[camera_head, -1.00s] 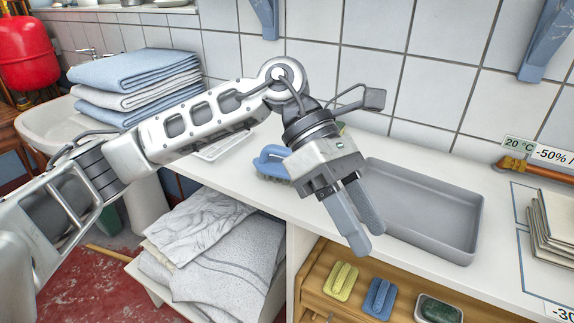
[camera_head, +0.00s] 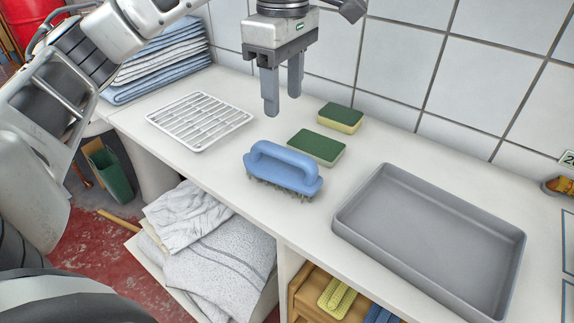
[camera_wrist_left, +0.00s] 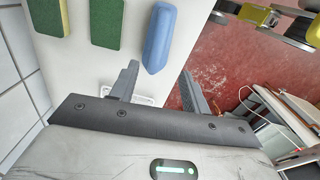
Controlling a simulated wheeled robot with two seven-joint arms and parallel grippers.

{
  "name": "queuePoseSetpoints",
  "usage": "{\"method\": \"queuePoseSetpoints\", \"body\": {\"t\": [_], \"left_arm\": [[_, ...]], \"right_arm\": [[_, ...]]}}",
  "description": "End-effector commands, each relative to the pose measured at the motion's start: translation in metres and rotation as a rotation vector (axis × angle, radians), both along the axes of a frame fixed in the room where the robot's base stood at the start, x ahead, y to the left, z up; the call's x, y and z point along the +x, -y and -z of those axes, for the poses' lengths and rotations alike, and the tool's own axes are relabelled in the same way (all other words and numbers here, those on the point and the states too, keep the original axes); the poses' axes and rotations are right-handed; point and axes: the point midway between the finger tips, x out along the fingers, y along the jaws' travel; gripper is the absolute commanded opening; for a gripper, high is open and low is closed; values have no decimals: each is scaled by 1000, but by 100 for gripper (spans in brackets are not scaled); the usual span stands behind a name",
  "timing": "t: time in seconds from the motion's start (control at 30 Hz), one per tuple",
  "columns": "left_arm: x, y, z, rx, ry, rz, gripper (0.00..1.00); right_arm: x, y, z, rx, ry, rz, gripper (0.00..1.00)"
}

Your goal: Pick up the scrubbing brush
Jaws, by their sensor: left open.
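The blue scrubbing brush (camera_head: 283,168) stands bristles down on the white counter, its arched handle on top. It also shows in the left wrist view (camera_wrist_left: 158,38), near the counter's edge. My left gripper (camera_head: 282,104) is open and empty, fingers pointing down. In the head view it appears above and behind the brush, apart from it. In the left wrist view its fingers (camera_wrist_left: 157,88) have nothing between them, and the brush is ahead of them. My right gripper is not in view.
Two green-and-yellow sponges (camera_head: 317,147) (camera_head: 340,118) lie behind the brush. A white rack (camera_head: 199,120) is at left, and a grey tray (camera_head: 435,240) at right. Folded towels (camera_head: 160,65) stand at the back left. The tiled wall (camera_head: 400,60) bounds the counter behind.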

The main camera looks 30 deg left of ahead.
Motion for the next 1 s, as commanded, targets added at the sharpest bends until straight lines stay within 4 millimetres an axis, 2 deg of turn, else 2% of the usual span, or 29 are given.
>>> {"method": "queuePoseSetpoints", "body": {"t": [0.03,0.3,0.57,0.8,1.0], "left_arm": [[0,0,18,-1,-5,1,47],[0,0,62,0,-2,-1,47],[1,-1,80,-1,-2,0,47],[5,-4,116,-1,-3,-1,47],[5,-4,125,-1,0,0,47]], "right_arm": [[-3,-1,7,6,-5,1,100],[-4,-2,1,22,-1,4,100],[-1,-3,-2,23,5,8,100],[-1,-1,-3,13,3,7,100],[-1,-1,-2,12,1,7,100]]}}
